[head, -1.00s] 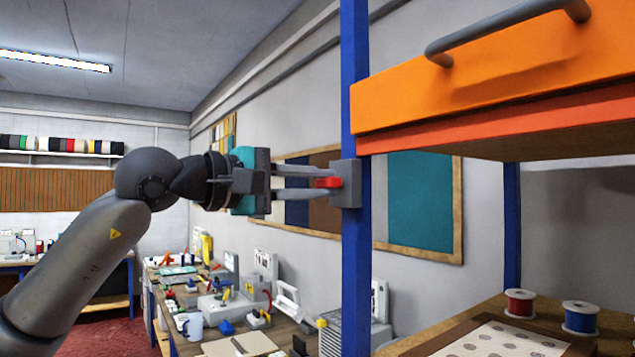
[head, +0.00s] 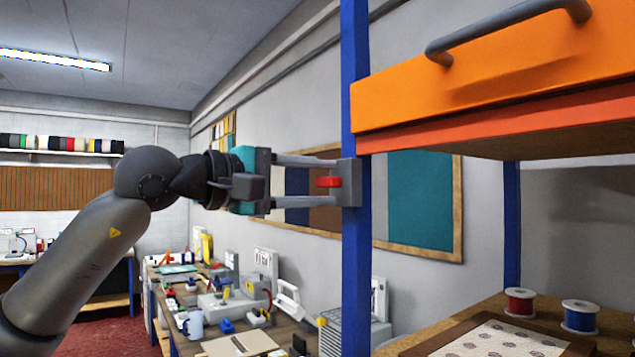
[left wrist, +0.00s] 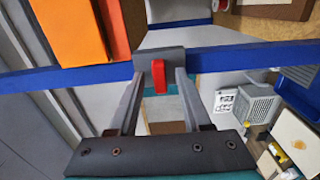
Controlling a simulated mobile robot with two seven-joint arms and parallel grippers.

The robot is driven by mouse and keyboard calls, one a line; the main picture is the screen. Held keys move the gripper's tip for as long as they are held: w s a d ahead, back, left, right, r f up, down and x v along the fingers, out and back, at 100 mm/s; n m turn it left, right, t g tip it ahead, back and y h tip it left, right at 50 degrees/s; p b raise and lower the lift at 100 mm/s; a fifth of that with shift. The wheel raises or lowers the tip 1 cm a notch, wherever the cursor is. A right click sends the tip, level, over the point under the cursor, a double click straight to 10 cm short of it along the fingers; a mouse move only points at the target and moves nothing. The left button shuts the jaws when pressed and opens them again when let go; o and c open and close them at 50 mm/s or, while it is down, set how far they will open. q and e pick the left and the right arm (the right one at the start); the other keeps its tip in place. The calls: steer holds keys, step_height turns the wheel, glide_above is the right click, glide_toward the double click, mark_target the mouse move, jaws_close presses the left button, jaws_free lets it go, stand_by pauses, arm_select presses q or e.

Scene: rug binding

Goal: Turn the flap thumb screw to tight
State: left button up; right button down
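The red thumb screw (head: 328,182) sticks out from a grey block (head: 350,172) on the blue upright post (head: 355,270). It also shows in the left wrist view (left wrist: 156,80), with its red bar running along the picture's up-down direction. My left gripper (head: 335,182) is open, with one finger above and one below the screw in the head view. The wrist view shows a gap on each side between the fingers and the red bar. The fingertips are close to the grey block; I cannot tell whether they touch it. My right gripper is not in view.
An orange drawer (head: 480,85) with a grey handle overhangs right of the post. Below it, a shelf holds a red spool (head: 519,301), a blue spool (head: 579,316) and a patterned sheet (head: 490,341). A cluttered workbench (head: 200,318) stands behind, lower left.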

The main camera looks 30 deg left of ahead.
arm_select(q)
steer(key=b+v, duration=0.8)
steer(key=v, duration=0.7)
steer(key=shift+s, duration=0.1)
stand_by(0.4)
